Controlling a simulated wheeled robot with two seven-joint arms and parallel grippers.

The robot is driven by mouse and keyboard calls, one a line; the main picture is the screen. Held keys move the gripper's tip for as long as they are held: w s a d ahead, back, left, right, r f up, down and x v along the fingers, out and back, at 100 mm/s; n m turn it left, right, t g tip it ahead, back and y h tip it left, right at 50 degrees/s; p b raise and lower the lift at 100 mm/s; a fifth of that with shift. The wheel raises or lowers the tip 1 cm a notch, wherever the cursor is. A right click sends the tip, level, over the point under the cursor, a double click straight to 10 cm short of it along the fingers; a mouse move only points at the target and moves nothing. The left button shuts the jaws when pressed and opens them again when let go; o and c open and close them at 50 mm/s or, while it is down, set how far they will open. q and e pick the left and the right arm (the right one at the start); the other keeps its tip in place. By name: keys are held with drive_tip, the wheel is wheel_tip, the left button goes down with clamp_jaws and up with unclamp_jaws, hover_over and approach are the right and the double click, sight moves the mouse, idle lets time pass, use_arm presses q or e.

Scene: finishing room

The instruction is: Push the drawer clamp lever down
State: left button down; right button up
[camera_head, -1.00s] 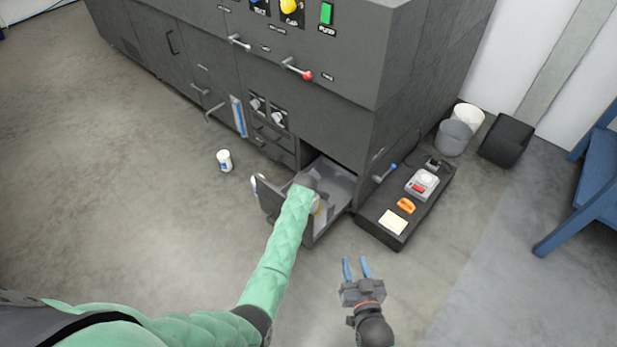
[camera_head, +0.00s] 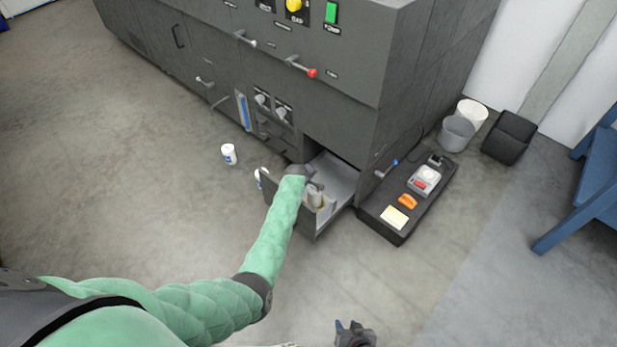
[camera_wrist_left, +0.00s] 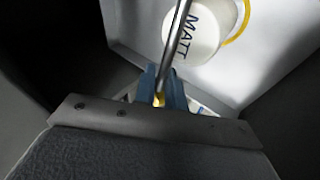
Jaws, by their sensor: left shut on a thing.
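The drawer (camera_head: 341,178) stands open at the bottom of the grey machine. My left arm reaches over its front panel, and my left gripper is mostly hidden by the wrist in the head view. In the left wrist view, the blue fingers of my left gripper (camera_wrist_left: 163,84) are shut on a thin metal rod (camera_wrist_left: 178,38), which appears to be the clamp lever. The rod crosses in front of a white can marked MATT (camera_wrist_left: 207,30) inside the drawer. My right gripper (camera_head: 354,333) is only partly visible at the bottom edge, its fingers unclear.
A black platform (camera_head: 392,233) with an orange item and a grey box lies right of the drawer. A white container (camera_head: 229,154) stands on the floor to the left. Bins (camera_head: 458,133) and a blue bench (camera_head: 588,190) are at the right. The front floor is clear.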

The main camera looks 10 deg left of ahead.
use_arm(q)
drive_tip(key=shift+w+a+f, duration=0.1)
drive_tip(key=shift+a+f, duration=0.05)
drive_tip(key=shift+a, duration=0.1)
drive_tip(key=shift+f, duration=0.1)
idle(0.4)
